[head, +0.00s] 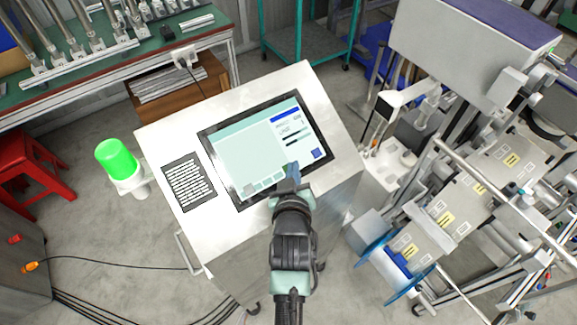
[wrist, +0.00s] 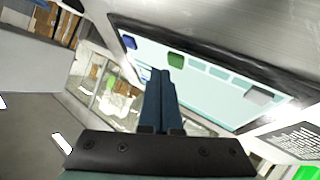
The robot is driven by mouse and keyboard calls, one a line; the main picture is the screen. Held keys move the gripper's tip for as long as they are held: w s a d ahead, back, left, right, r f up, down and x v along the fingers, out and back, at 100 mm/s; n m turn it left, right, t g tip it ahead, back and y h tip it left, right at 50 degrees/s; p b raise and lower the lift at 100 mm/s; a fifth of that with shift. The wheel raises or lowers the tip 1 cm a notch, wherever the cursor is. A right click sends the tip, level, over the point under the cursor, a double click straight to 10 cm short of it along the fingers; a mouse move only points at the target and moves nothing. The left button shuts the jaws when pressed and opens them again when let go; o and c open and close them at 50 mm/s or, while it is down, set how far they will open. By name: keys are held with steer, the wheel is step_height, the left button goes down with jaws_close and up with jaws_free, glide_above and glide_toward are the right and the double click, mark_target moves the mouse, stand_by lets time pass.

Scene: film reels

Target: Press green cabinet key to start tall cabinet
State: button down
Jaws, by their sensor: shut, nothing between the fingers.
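A tilted touchscreen (head: 245,150) sits in a dark frame on a pale console (head: 155,140). In the wrist view, a green key (wrist: 175,60) lies on the screen (wrist: 215,92) near its edge, between a blue key (wrist: 128,42) and a row of pale keys. My gripper (head: 292,172) is over the lower right part of the screen in the head view and partly covers that area. In the wrist view, its shut, empty fingers (wrist: 160,74) point toward the screen, with their tips just beside the green key. I cannot tell whether they touch it.
A lit green beacon (head: 116,160) stands left of the console. A printed label (head: 188,181) is on the console left of the screen. A machine with blue-rimmed reels (head: 408,285) stands close on the right. A workbench (head: 110,65) is behind left, and cables lie on the floor.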

stand_by(0.7)
steer(key=shift+w+a+f+b, duration=0.15)
steer(key=shift+f+b, duration=0.25)
steer(key=shift+w+a+f+b, duration=0.15)
steer(key=shift+w+f+b, duration=0.05)
steer(key=shift+f+b, duration=0.2)
stand_by(0.7)
steer(key=shift+r, duration=0.15)
steer(key=shift+s+d+r+p, duration=0.35)
steer(key=shift+r+p, duration=0.3)
steer(key=shift+p, duration=0.25)
steer(key=shift+r, duration=0.1)
steer(key=shift+s+d+r+p, duration=0.25)
steer(key=shift+s+r+p, duration=0.1)
steer(key=shift+r+p, duration=0.4)
steer(key=shift+s+d+r+p, duration=0.2)
steer(key=shift+s+r+p, duration=0.15)
steer(key=shift+r+p, duration=0.4)
steer(key=shift+s+d+r+p, duration=0.25)
steer(key=shift+s+r+p, duration=0.1)
steer(key=shift+r+p, duration=0.35)
steer(key=shift+f, duration=0.15)
